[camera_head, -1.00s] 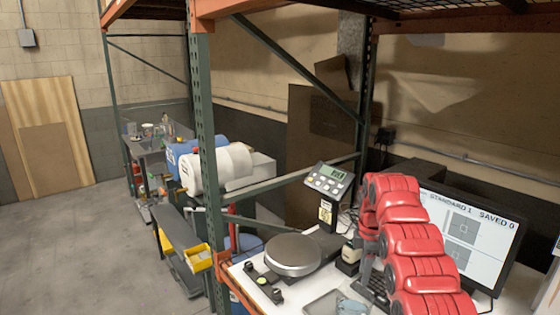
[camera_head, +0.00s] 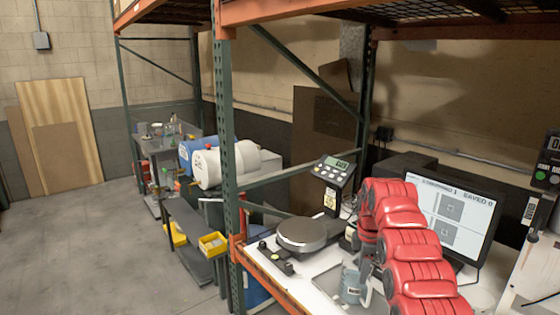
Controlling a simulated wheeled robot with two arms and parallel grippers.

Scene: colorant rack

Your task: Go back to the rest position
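My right arm comes in from the lower right as a chain of red links. My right gripper (camera_head: 366,286) points down at its far end, above the white worktop (camera_head: 312,291). It is small, grey and partly hidden by the red links, so I cannot tell whether its fingers are open or shut. A grey-blue container (camera_head: 350,284) is close beside it, in or over a shallow tray. I cannot tell whether they touch. My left gripper is not in view.
A round-plate scale (camera_head: 301,233) with a display (camera_head: 333,171) stands left of my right arm. A monitor (camera_head: 450,217) stands behind the arm. A green rack post (camera_head: 228,150) rises at the worktop's left corner. White and blue drums (camera_head: 225,164) lie beyond. Open floor (camera_head: 90,250) is at left.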

